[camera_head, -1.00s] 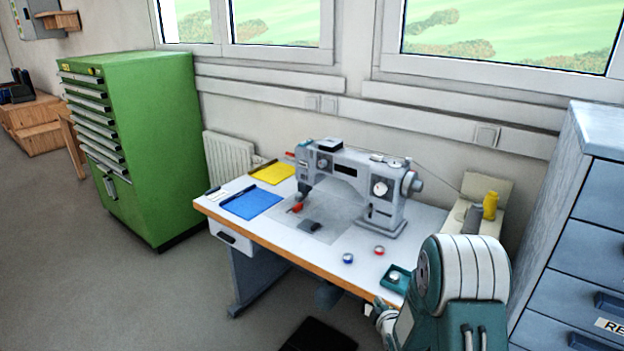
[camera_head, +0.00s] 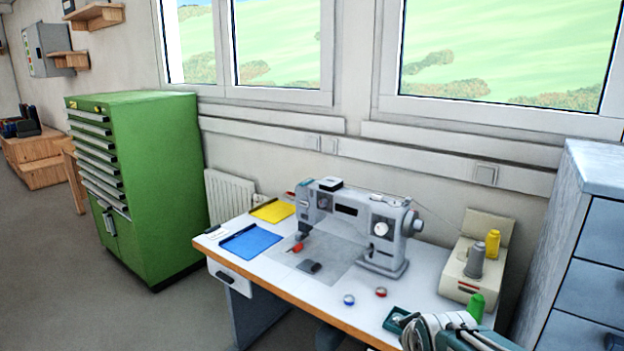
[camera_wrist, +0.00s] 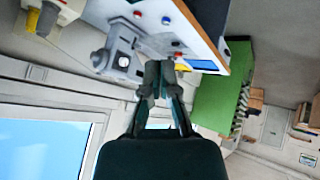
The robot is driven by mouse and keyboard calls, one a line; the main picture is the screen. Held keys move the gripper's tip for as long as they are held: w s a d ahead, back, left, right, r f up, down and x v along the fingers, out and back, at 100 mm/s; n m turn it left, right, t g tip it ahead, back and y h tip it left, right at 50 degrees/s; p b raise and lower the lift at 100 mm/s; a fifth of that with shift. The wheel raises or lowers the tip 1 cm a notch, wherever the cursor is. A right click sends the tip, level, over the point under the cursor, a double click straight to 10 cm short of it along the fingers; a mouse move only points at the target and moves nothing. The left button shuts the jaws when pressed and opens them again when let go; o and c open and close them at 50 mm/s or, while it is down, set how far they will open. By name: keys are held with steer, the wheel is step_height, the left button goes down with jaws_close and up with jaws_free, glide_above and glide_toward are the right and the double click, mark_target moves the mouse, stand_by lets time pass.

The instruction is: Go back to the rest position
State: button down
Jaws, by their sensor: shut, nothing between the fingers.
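My gripper (camera_wrist: 160,82) shows in the wrist view with its fingertips together and nothing between them. The wrist view is turned over, with the sewing table (camera_wrist: 200,18) at the top and the window at the lower left. In the head view only part of my folded arm shows at the bottom right, in front of the table's near right corner. My fingers are not seen there. The sewing machine (camera_head: 358,228) stands on the white table (camera_head: 312,297), well apart from my arm.
A blue tray (camera_head: 251,242) and a yellow tray (camera_head: 272,210) lie on the table's left. Two small bobbins (camera_head: 349,300) lie near the front. Thread spools (camera_head: 475,261) stand at the right. A green cabinet (camera_head: 160,180) is left, a grey-blue drawer cabinet (camera_head: 590,240) right. Floor at left is clear.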

steer(key=s+a+r+m+g, duration=0.1)
steer(key=s+m, duration=0.1)
steer(key=s, duration=0.6)
steer(key=s+r+m+g, duration=0.1)
steer(key=s+r+m, duration=0.1)
steer(key=s, duration=0.7)
steer(key=shift+a+r+m+g+y, duration=0.2)
steer(key=shift+a+m+g+y, duration=0.1)
steer(key=shift+a+g, duration=0.1)
